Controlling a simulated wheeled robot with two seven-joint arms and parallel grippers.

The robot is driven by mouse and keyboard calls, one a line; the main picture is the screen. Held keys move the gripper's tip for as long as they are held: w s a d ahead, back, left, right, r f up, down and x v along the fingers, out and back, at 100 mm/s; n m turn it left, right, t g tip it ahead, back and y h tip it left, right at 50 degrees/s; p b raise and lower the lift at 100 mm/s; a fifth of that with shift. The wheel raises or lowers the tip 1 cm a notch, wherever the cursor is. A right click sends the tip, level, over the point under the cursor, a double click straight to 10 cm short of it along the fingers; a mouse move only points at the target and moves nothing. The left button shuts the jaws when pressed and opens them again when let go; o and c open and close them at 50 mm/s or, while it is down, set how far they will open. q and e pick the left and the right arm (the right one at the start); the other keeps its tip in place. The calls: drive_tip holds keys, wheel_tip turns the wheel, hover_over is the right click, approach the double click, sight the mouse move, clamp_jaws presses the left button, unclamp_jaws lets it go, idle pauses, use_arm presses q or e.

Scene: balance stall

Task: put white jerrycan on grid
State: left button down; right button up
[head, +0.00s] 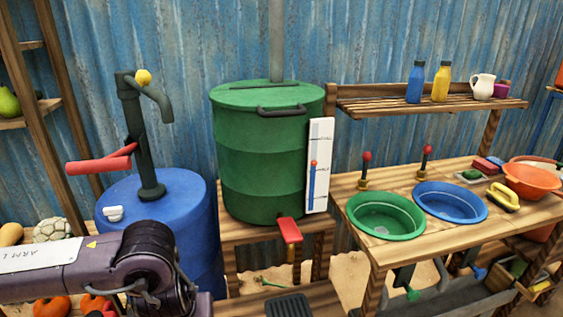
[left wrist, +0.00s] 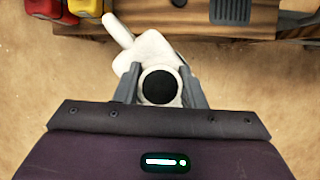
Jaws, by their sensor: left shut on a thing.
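The white jerrycan (left wrist: 150,52) is between the two fingers of my left gripper (left wrist: 160,88) in the left wrist view. The gripper is shut on it, around the part with a round black top. The can is over sandy ground, and its lower parts are partly hidden. The dark slotted grid (head: 289,306) lies on a low wooden ledge below the green barrel. The grid also shows at the top edge of the left wrist view (left wrist: 231,10), apart from the can, up and to the right. My right gripper is not in view.
Red (left wrist: 45,8) and yellow (left wrist: 86,7) containers stand left of the grid. A green barrel (head: 262,150) with a red tap (head: 289,231) is above the ledge. A blue barrel (head: 160,205) with a hand pump is at left. A counter with basins (head: 385,215) is at right.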

use_arm(q)
drive_tip(key=s+d+r+n+g, duration=0.1)
drive_tip(key=n+g, duration=0.1)
drive_tip(key=n, duration=0.6)
drive_tip(key=s+d+r+n+g+y+p, duration=0.1)
drive_tip(key=r+n+g, duration=0.1)
drive_tip(key=n, duration=0.6)
drive_tip(key=s+d+r+n+g+y+p, duration=0.1)
drive_tip(key=r+n+g, duration=0.1)
drive_tip(key=n, duration=0.6)
drive_tip(key=shift+s+d+n+g, duration=0.2)
drive_tip(key=shift+d+n+g, duration=0.2)
drive_tip(key=shift+g, duration=0.4)
drive_tip(key=w+a+r+n+g+h, duration=0.1)
drive_tip(key=a+r+n, duration=0.3)
drive_tip(key=n, duration=0.5)
drive_tip(key=shift+a+g+h, duration=0.3)
drive_tip(key=shift+a+h, duration=0.15)
drive_tip(key=shift+h, duration=0.45)
drive_tip(key=shift+w+f, duration=0.1)
